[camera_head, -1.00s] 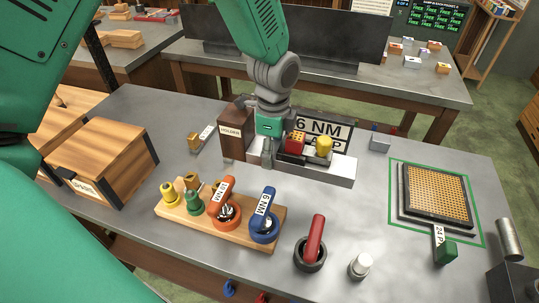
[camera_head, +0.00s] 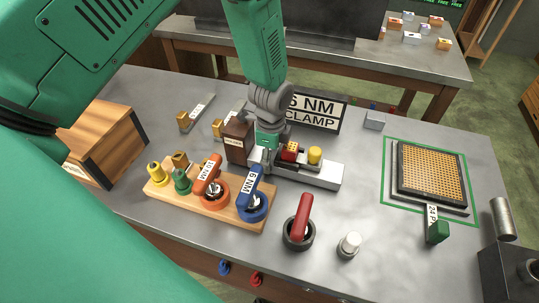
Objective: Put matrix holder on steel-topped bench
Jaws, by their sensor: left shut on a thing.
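The matrix holder appears to be the piece with a brown block labelled HOLDER (camera_head: 237,143) and a grey bar carrying a red block and a yellow knob (camera_head: 315,155). My left gripper (camera_head: 268,152) comes down from above and is shut on it between the brown block and the red block. I cannot tell whether its underside touches the bench or hangs slightly above. The grey steel-topped bench (camera_head: 375,225) lies below it. My right gripper is not in view.
A wooden rack (camera_head: 165,193) with colored tools stands in front. A wooden box (camera_head: 100,150) is at left. A 6 NM CLAMP sign (camera_head: 315,112) stands behind. A gridded tray (camera_head: 432,172) inside a green outline lies right. A red-handled tool (camera_head: 300,225) stands front center.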

